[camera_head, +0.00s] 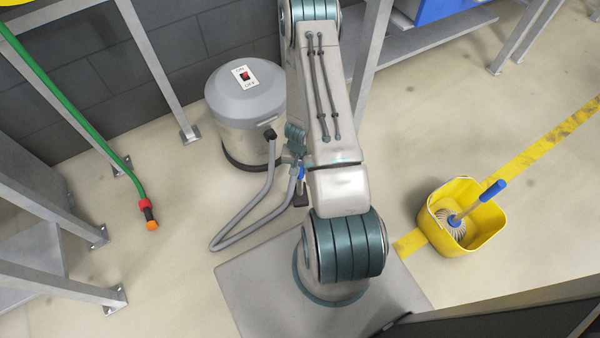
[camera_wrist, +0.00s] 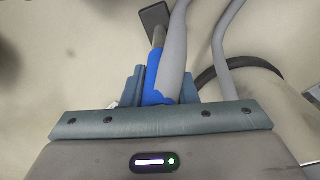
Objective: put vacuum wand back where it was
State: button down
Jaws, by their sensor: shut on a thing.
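The vacuum wand (camera_wrist: 153,80) has a blue grip and a dark, flat nozzle at its far end. My gripper (camera_wrist: 156,88) is shut on its blue part in the wrist view. In the head view the wand (camera_head: 301,174) hangs beside the vacuum, its nozzle low near the floor, partly hidden by my arm. My gripper (camera_head: 296,148) shows at the left edge of my arm. A grey hose (camera_head: 240,218) loops on the floor from the wand to the vacuum canister (camera_head: 245,105), a grey drum with a red switch.
A yellow bucket (camera_head: 470,205) with a blue-handled brush (camera_head: 482,200) stands at the right on a yellow floor line. A green hose (camera_head: 85,125) with an orange tip hangs at the left by metal racks (camera_head: 55,205). The floor left of the grey hose is clear.

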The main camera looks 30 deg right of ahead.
aim_at(300, 180)
jog(key=shift+f+b, duration=0.5)
jog(key=shift+f, duration=1.1)
jog(key=shift+f, duration=0.2)
jog(key=c, duration=1.1)
grip_release()
jog(key=shift+c, duration=0.2)
jog(key=shift+r, duration=0.1)
